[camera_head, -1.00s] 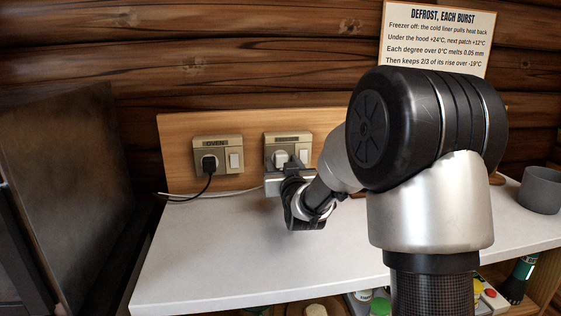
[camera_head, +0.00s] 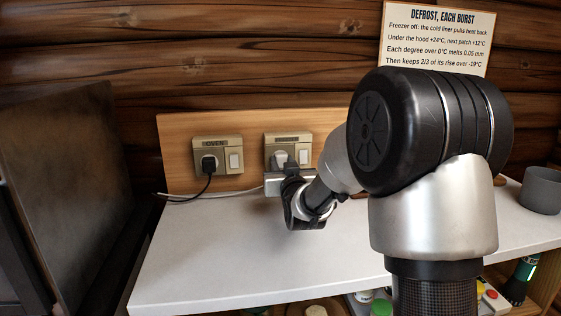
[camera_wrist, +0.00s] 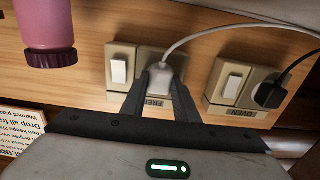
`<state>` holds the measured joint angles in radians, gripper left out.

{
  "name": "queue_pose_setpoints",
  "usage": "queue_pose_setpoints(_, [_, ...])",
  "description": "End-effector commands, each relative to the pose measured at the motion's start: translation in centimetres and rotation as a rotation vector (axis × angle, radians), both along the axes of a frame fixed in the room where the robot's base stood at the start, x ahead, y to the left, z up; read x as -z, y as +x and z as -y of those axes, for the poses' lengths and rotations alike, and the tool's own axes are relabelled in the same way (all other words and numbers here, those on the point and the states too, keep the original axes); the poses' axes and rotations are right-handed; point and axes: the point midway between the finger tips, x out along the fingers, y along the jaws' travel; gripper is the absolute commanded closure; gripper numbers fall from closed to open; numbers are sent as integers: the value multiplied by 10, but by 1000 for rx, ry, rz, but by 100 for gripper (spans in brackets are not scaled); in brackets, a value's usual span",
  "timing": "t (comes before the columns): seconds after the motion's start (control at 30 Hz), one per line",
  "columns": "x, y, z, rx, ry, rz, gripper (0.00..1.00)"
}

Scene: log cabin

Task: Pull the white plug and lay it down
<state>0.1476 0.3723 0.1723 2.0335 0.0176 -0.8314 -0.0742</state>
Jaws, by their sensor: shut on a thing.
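The white plug (camera_head: 281,157) is at the right-hand wall socket (camera_head: 302,143) in the head view. It also shows in the wrist view (camera_wrist: 177,64), with its pale cord running off to the right. The plug appears seated against the socket face; I cannot see its pins. My gripper (camera_head: 289,171) is at the plug, and in the wrist view its two dark fingers (camera_wrist: 162,82) are shut on the plug from both sides. The socket's label is partly hidden by the fingers.
A black plug (camera_head: 209,163) sits in the neighbouring socket labelled OVEN (camera_head: 217,142). A pink-mauve bottle (camera_wrist: 46,25) shows in the wrist view. The white counter (camera_head: 225,250) has clear room in front. A grey cup (camera_head: 541,190) stands at the right.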

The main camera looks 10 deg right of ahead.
Motion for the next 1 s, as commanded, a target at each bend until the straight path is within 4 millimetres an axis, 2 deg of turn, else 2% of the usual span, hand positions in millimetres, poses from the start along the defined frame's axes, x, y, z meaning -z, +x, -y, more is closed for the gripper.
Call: queue_pose_setpoints(1.0, [0,-40,0,0,0,0,100])
